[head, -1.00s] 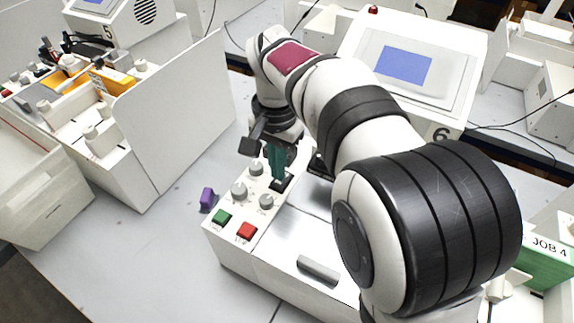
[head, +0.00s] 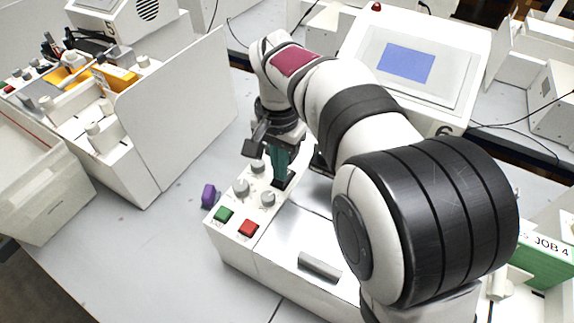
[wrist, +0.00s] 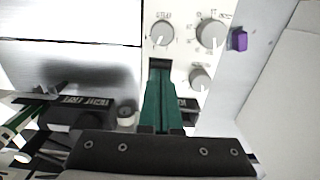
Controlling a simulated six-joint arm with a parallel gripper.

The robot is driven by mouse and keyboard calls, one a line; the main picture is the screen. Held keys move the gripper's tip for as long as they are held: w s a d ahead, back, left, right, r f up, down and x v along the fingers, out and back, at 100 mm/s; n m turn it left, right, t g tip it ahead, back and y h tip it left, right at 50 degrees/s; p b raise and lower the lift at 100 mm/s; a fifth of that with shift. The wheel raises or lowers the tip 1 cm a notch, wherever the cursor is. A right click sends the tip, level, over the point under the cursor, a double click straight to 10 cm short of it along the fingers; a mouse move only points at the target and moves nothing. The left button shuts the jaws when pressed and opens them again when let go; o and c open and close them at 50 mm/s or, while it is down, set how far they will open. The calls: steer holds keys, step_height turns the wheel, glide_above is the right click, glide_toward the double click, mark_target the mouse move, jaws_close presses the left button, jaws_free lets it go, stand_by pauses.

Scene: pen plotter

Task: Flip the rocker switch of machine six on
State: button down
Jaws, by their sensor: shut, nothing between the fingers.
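Machine six's white control panel (head: 222,200) lies below my arm in the head view, with a "6" on the screen housing (head: 455,95) behind it. The black rocker switch (head: 283,182) is at the panel's far end, partly hidden by my gripper (head: 281,174). My gripper's green fingers are shut and empty, pointing down with their tips at the switch. In the wrist view the fingertips (wrist: 159,68) cover most of a dark part on the panel. I cannot tell contact or which way the rocker is tilted.
Grey knobs (head: 241,188), a green button (head: 222,214) and a red button (head: 248,228) sit close to the switch. A purple object (head: 209,195) lies on the bench to the left. A white partition (head: 170,120) separates machine five. The bench between is mostly clear.

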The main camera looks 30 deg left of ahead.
steer(key=shift+f, duration=0.4)
steer(key=shift+r, duration=3.5)
steer(key=s+d+m, duration=0.1)
steer(key=s+d, duration=0.2)
steer(key=d, duration=0.5)
steer(key=s+d+f+m+y, duration=0.1)
steer(key=s+d, duration=0.3)
steer(key=d, duration=0.4)
steer(key=s+d+m, duration=0.2)
steer(key=s+d, duration=0.1)
steer(key=d, duration=0.5)
steer(key=shift+s+f, duration=0.15)
steer(key=shift+f, duration=0.2)
steer(key=s+d+f+m, duration=0.1)
steer(key=s+d+f, duration=0.2)
steer(key=s, duration=0.4)
steer(key=shift+s+d+f+m+y, duration=0.2)
steer(key=shift+f+m+y, duration=0.15)
steer(key=shift+f, duration=0.5)
